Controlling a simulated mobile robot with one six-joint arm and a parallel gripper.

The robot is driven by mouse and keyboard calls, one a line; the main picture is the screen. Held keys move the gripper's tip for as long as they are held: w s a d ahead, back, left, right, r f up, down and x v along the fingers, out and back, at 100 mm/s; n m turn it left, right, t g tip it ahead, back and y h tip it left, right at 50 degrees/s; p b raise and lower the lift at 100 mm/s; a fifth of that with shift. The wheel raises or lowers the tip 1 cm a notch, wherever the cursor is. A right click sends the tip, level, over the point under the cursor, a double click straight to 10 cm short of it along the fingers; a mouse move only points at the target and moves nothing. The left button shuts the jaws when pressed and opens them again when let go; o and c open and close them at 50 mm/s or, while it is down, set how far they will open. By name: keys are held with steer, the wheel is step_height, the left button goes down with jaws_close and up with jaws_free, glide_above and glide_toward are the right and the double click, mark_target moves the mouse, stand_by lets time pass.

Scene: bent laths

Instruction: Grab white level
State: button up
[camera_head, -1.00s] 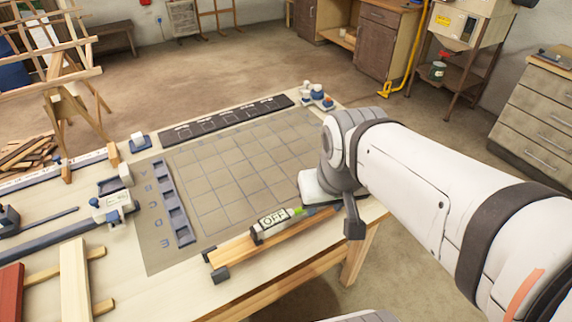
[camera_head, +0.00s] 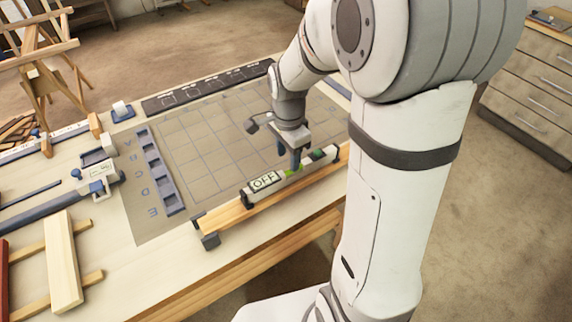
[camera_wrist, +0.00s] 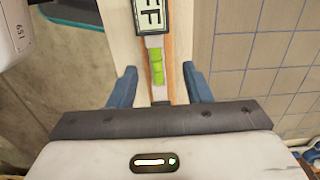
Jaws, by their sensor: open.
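The white level (camera_head: 265,183), with an "OFF" label and a green vial, lies along a wooden lath (camera_head: 224,218) near the table's front edge. In the wrist view, the level (camera_wrist: 157,62) runs up the middle between the two blue fingers of my open gripper (camera_wrist: 159,74). One finger is on each side, with a gap to the level. The level's near end is hidden under the gripper body. I cannot tell how far the fingertips reach down.
A gridded mat (camera_head: 190,140) lies behind the lath, with a blue slotted rack (camera_head: 162,178) at its left. Clamps and wooden pieces (camera_head: 62,260) occupy the table's left side. A dark tray strip (camera_head: 205,87) lies at the back.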

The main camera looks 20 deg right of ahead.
mark_target(292, 173)
steer(key=f, duration=0.4)
steer(key=d+f, duration=0.1)
steer(key=f, duration=0.2)
steer(key=shift+s+f+p, duration=0.1)
steer(key=shift+s+p, duration=0.1)
steer(key=shift+p, duration=0.2)
steer(key=shift+c, duration=0.2)
jaws_close()
